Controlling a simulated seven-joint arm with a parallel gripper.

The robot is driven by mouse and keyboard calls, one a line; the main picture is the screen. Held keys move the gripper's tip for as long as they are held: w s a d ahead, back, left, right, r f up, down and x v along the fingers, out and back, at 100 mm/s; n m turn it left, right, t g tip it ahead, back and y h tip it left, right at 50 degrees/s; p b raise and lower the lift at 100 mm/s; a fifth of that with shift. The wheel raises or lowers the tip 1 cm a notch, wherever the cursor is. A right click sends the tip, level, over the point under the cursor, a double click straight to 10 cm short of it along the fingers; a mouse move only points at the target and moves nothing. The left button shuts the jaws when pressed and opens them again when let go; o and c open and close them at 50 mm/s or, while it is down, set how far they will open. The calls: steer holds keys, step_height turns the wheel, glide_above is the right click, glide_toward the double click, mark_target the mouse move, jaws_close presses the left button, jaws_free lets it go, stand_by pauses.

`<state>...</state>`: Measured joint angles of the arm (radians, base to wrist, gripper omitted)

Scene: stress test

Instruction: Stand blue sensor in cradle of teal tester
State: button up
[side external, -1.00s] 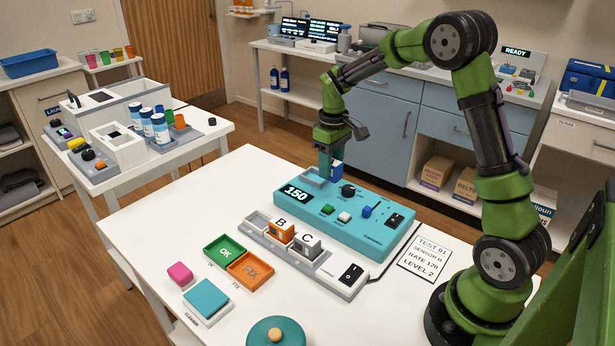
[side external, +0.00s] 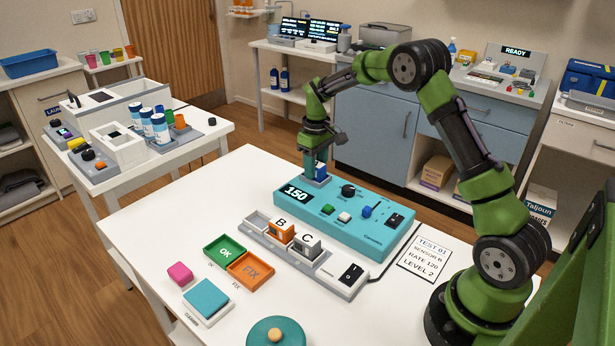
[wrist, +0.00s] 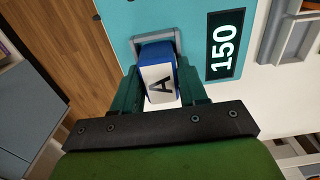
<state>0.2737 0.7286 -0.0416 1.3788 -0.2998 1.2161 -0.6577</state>
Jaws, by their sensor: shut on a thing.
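The blue sensor (side external: 321,171), marked A on its white end, is between the fingers of my gripper (side external: 315,167); it also shows in the wrist view (wrist: 158,84). My gripper is shut on it. The teal tester (side external: 362,222) has a grey cradle (side external: 307,183) at its far left corner. The sensor is upright at the cradle. In the wrist view its far end overlaps the cradle's grey frame (wrist: 178,38); I cannot tell whether it rests on the cradle floor. The tester display (wrist: 225,45) reads 150.
A rack (side external: 265,233) with sensors B (side external: 281,233) and C (side external: 307,246) stands in front of the tester. Green OK (side external: 225,250) and orange FIX (side external: 251,268) trays lie nearer. A test card (side external: 424,258) lies right.

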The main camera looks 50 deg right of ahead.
steer(key=o, duration=1.1)
steer(key=shift+f, duration=0.15)
steer(key=s+a+r+t, duration=0.1)
steer(key=s+a+r, duration=0.1)
steer(key=r, duration=0.7)
steer(key=s+a+r+t, duration=0.1)
steer(key=s+a+r, duration=0.15)
steer(key=r, duration=0.65)
steer(key=s+a+m+t+y, duration=0.1)
steer(key=s+a+m+t, duration=0.1)
steer(key=s+a, duration=0.5)
steer(key=s+a+m+t+y, duration=0.1)
steer(key=s+a, duration=0.5)
steer(key=s, duration=0.7)
steer(key=shift+s+a+r+m+t, duration=0.2)
steer(key=shift+a+m+t, duration=0.25)
steer(key=shift+t, duration=0.65)
